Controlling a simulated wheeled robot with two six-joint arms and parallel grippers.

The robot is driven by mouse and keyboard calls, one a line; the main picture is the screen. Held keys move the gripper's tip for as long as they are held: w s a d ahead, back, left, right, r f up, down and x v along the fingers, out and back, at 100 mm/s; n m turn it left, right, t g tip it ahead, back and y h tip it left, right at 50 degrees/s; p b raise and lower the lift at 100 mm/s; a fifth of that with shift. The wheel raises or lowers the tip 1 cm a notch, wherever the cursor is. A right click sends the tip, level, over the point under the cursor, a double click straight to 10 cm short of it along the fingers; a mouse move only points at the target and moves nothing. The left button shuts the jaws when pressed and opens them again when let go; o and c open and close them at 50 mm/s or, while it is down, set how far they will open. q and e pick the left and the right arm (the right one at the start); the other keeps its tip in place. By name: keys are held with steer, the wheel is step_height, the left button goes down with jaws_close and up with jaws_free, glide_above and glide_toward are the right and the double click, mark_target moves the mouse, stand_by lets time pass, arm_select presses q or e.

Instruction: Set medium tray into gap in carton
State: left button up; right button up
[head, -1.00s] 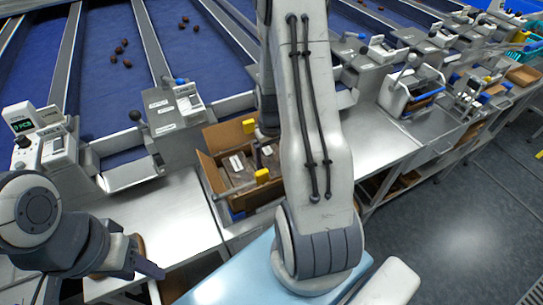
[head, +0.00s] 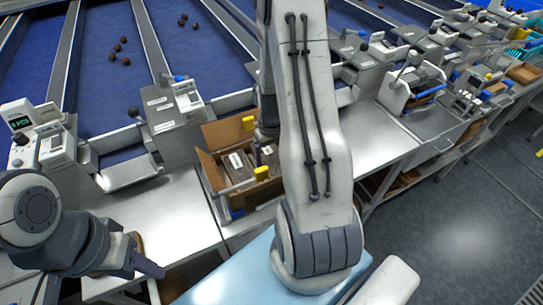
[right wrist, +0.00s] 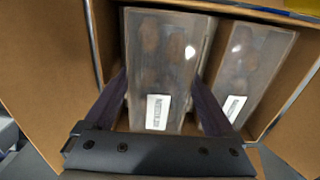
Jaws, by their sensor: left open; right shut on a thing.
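The open cardboard carton (head: 258,194) stands at the end of a bench in the middle of the head view. In the right wrist view, my right gripper (right wrist: 163,92) is shut on a clear-lidded tray of dates (right wrist: 165,60) with a white label, one finger on each side. This tray is between the carton walls, beside a similar labelled tray (right wrist: 245,70). Its underside is hidden, so I cannot tell if it rests on the carton floor. My right arm hides part of the carton in the head view. My left gripper (head: 142,257) is open and empty at the lower left.
Bare metal bench (head: 165,215) lies to the left, and a grey weighing unit (head: 172,110) stands behind. More stations line the right.

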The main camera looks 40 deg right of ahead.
steer(key=shift+f, duration=0.4)
steer(key=o, duration=1.2)
step_height(320, 180, up, 12)
steer(key=p, duration=0.9)
steer(key=shift+p, duration=0.35)
stand_by(0.4)
